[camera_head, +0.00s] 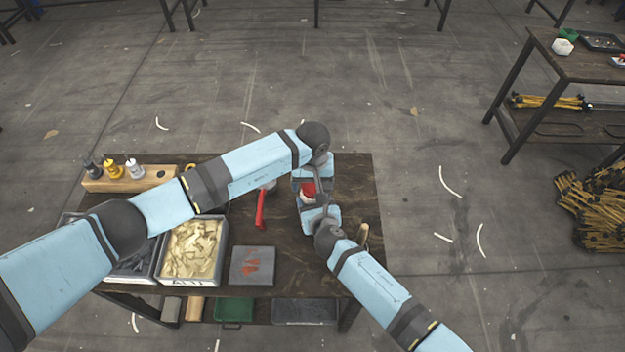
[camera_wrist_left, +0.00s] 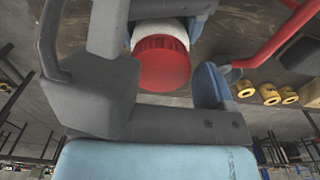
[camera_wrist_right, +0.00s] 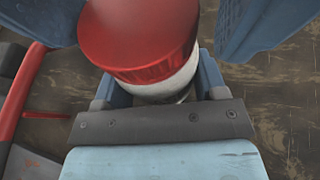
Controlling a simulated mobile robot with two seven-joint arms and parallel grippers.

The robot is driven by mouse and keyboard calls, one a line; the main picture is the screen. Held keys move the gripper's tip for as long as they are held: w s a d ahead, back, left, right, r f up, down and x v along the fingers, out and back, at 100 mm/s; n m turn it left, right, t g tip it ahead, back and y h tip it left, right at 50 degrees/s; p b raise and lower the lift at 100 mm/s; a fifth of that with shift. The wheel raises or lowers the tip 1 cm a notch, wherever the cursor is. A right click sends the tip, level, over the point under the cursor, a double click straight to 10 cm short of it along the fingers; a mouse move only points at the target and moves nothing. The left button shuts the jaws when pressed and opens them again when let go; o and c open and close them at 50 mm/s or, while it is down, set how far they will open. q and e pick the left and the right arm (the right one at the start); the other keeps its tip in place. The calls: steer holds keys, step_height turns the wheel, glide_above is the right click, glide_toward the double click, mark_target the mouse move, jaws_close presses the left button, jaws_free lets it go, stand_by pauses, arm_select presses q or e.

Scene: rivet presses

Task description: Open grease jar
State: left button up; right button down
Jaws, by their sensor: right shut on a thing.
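The grease jar is white with a red lid (camera_head: 308,189), and both my grippers are at it over the workbench. In the right wrist view the red lid (camera_wrist_right: 138,38) is on the white body (camera_wrist_right: 170,84). My right gripper (camera_wrist_right: 160,92) is shut on the body below the lid. My left gripper (camera_head: 311,180) is open, with its blue finger pads on either side of the lid and gaps showing beside it. The left wrist view shows the lid (camera_wrist_left: 161,62) between the left fingers. The jar's underside is hidden.
The workbench (camera_head: 355,190) also holds a red-handled tool (camera_head: 260,209), a bin of pale parts (camera_head: 192,250), a grey plate with orange pieces (camera_head: 252,266) and a wooden block with small bottles (camera_head: 130,178). The bench's back right is clear.

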arm_select(q)
steer(key=c, duration=0.8)
steer(key=n, duration=0.4)
steer(key=shift+c, duration=0.2)
steer(key=n, duration=0.6)
steer(key=o, duration=1)
steer(key=shift+r, duration=0.1)
